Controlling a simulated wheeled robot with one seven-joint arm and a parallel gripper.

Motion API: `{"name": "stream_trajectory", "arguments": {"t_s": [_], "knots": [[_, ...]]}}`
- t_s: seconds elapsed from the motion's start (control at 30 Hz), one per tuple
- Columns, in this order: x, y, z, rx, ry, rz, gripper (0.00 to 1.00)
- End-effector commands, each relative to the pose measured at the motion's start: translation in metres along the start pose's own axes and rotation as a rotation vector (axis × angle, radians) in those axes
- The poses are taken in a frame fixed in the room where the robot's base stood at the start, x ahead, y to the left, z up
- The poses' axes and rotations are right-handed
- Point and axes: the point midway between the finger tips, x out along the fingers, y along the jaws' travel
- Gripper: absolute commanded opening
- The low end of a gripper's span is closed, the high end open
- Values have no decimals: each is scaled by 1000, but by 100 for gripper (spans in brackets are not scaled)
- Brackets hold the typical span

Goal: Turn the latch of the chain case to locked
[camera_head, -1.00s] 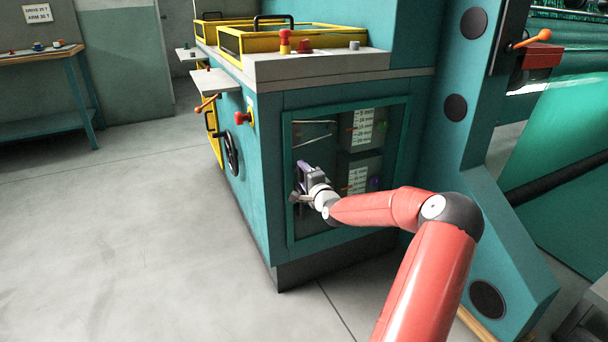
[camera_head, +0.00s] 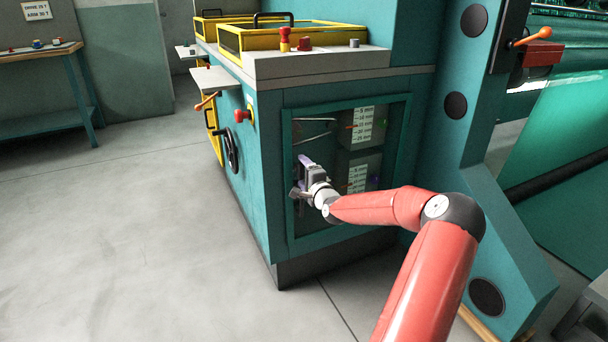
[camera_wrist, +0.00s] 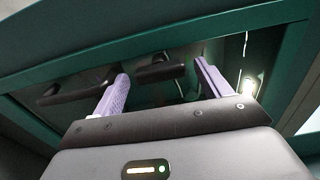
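The chain case is probably the teal cabinet (camera_head: 268,190) with a framed, recessed front opening; I cannot confirm this. My gripper (camera_head: 302,176) is at the left part of that opening. In the wrist view its two lilac fingers (camera_wrist: 160,85) are spread wide apart. A short dark handle-like piece (camera_wrist: 160,72), possibly the latch, shows between the fingers, with no visible contact. A longer dark bar (camera_wrist: 75,90) lies to the left, partly behind the left finger. In the head view my gripper hides the latch area, so its position cannot be read.
The teal frame (camera_wrist: 190,30) of the opening runs close above the fingers. Labelled boxes (camera_head: 360,178) sit inside at right. A black handwheel (camera_head: 231,150) and red knob (camera_head: 241,116) are on the cabinet's left side. The floor (camera_head: 120,230) at left is clear.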

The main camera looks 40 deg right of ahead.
Motion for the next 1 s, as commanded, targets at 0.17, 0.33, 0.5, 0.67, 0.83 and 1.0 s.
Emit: {"name": "stream_trajectory", "arguments": {"t_s": [0.17,0.33,0.5,0.67,0.83,1.0], "knots": [[0,0,0,-2,0,-1,76],[-15,0,-1,-2,1,0,76],[-46,0,-1,-2,1,0,76],[-68,0,-1,0,2,0,76],[-78,0,0,-1,0,-1,76],[-78,0,0,-1,0,-1,76]]}}
